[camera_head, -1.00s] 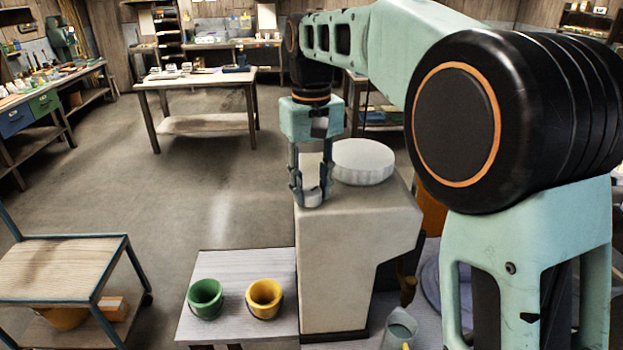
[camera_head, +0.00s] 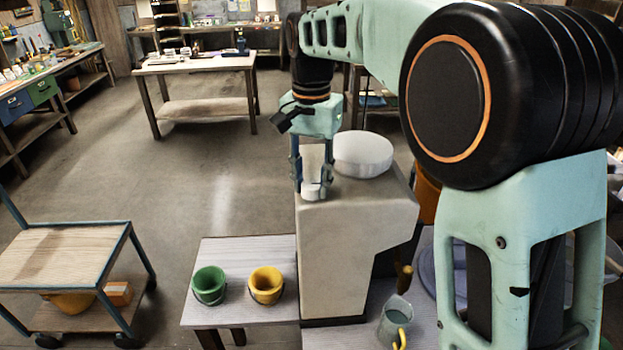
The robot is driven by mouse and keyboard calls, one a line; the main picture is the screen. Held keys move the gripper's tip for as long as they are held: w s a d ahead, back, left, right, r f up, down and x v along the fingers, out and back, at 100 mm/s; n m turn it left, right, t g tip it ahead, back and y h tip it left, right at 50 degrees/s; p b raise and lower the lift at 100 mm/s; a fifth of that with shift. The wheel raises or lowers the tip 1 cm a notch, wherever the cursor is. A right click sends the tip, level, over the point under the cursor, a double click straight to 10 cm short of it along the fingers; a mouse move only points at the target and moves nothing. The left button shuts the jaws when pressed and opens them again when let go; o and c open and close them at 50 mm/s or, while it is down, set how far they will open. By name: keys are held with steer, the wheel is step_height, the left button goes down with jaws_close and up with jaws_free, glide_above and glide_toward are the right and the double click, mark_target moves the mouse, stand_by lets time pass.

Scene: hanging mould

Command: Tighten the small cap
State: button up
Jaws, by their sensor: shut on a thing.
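The small cap (camera_head: 311,191) is a short white cylinder on top of the beige mould block (camera_head: 345,240), near its front left corner. My gripper (camera_head: 312,188) points straight down with its two fingers on either side of the small cap and is shut on it. The cap sits at the block's top surface; whether its underside touches fully is too small to tell. A large round white cap (camera_head: 362,153) sits on the same top, just behind and to the right of my gripper.
A green bucket (camera_head: 209,285) and a yellow bucket (camera_head: 266,284) stand on a low bench (camera_head: 240,252) left of the block. A grey jug (camera_head: 396,320) stands at the front right. A wooden cart (camera_head: 65,252) is at the left. The floor between is clear.

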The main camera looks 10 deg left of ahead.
mark_target(312, 184)
stand_by(0.5)
steer(key=o, duration=1.1)
steer(key=shift+o, duration=0.2)
step_height(312, 184, up, 12)
